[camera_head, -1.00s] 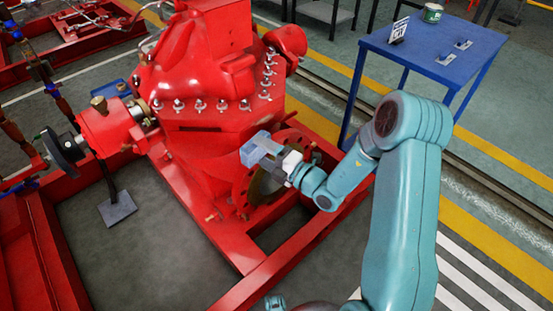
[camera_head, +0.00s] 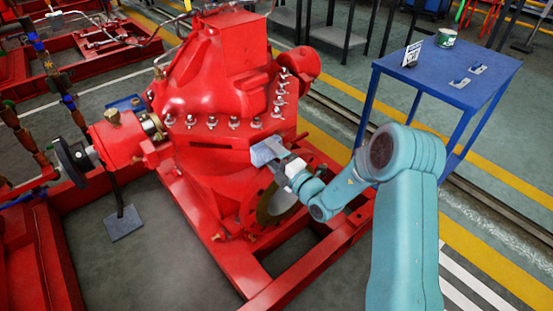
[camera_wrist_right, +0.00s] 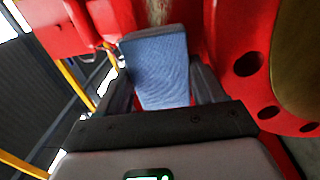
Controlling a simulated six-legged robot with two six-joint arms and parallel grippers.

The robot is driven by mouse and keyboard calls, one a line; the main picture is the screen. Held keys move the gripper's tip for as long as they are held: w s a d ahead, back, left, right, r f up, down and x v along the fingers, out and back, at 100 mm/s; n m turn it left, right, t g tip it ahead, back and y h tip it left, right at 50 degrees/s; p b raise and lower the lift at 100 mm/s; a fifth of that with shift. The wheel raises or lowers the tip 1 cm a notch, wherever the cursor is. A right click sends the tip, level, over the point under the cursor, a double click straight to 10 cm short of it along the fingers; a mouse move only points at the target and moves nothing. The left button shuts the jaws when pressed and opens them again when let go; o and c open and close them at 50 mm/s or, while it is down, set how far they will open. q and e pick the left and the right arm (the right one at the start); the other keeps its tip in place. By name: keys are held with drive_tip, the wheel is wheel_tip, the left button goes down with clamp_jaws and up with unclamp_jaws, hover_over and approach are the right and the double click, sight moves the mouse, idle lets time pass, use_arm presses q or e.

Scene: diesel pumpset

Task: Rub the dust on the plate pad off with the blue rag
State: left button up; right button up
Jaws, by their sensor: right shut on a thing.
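The blue rag (camera_head: 267,151) is a pale blue block-like pad. My right gripper (camera_head: 279,158) is shut on it, beside the red pump casing. In the right wrist view the rag (camera_wrist_right: 157,68) sticks out from between the two dark fingers of the gripper (camera_wrist_right: 163,90). A tan round disc (camera_head: 266,208) is set in the red flange below the rag. Its edge also shows in the right wrist view (camera_wrist_right: 298,60). I cannot tell whether this disc is the plate pad, and no dust stands out. Whether the rag touches the casing is unclear. My left gripper is out of view.
The red pump casing (camera_head: 215,95) with bolts along its seam fills the middle. A red base frame (camera_head: 215,245) runs below it. A grey plate (camera_head: 124,223) lies low at the left. A blue table (camera_head: 445,75) with a can (camera_head: 446,38) stands behind right.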

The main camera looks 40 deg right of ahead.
drive_tip(key=shift+w+a, duration=0.1)
drive_tip(key=shift+w, duration=0.65)
idle(0.8)
drive_tip(key=shift+w+d+r, duration=0.1)
drive_tip(key=shift+d, duration=2.65)
drive_tip(key=shift+d, duration=0.1)
drive_tip(key=shift+w+d+f, duration=0.1)
drive_tip(key=shift+d+f, duration=0.05)
drive_tip(key=shift+d, duration=0.45)
drive_tip(key=shift+d+f, duration=0.1)
drive_tip(key=shift+d, duration=0.45)
drive_tip(key=shift+d, duration=0.1)
